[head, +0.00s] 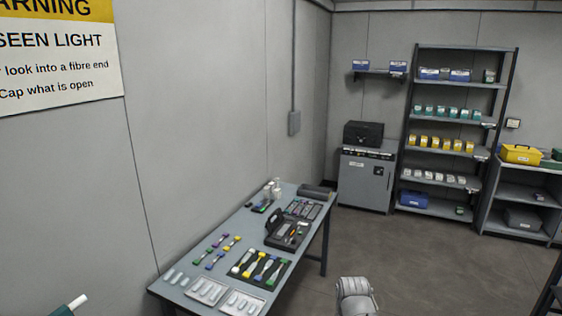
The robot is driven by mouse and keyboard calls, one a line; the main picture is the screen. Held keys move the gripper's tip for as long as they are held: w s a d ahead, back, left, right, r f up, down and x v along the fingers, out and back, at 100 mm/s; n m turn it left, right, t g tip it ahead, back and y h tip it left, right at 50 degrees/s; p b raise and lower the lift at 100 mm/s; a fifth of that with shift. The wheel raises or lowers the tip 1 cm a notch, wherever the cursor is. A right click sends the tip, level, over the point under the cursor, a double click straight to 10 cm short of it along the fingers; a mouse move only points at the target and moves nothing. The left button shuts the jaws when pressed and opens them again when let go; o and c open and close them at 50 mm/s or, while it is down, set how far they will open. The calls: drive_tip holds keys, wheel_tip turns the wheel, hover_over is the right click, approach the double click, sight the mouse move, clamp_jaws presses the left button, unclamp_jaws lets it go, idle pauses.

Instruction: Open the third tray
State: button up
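No tray is marked as the third one in the head view, so I cannot tell which it is. Pale oblong pieces show on both. I cannot tell whether either has a lid or is open.
The workbench (175,276) also holds a dark mat with coloured tools, small coloured pieces, a black case (287,233) and bottles. A grey cabinet (365,182) and stocked shelves (444,125) stand at the back. The floor (420,260) right of the bench is mostly clear.

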clamp_jaws()
drive_tip(key=shift+s, duration=0.1)
idle(0.4)
